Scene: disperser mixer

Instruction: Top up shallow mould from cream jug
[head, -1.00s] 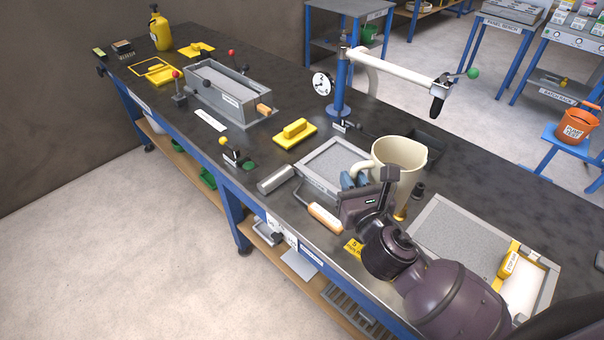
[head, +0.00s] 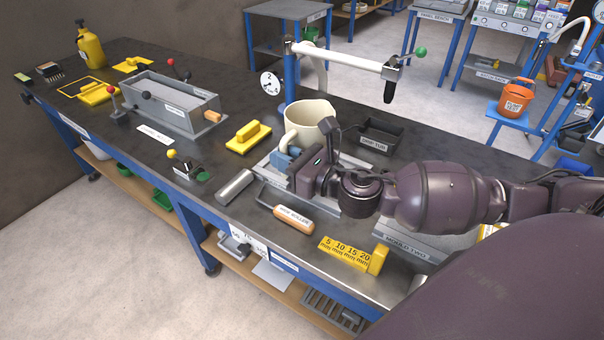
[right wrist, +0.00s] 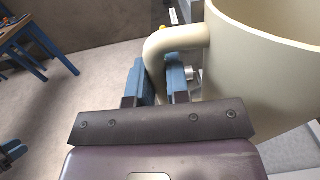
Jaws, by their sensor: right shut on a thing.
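The cream jug (head: 314,114) is upright in the head view. My right gripper (head: 287,160) is shut on its handle; the right wrist view shows the blue fingers (right wrist: 162,84) on either side of the handle (right wrist: 178,40) and the jug wall (right wrist: 250,85) beside them. The jug appears above a grey-framed mould (head: 262,163). My gripper and the jug hide most of that mould, including its fill level. A second mould (head: 425,248), labelled MOULD TWO, is mostly behind my right arm.
A black drip tub (head: 381,137) is right of the jug. A roller (head: 293,219) and a yellow depth gauge (head: 352,253) lie near the front edge. A white swing arm (head: 345,60) on a blue post reaches over the bench behind. A yellow float (head: 248,137) is to the left.

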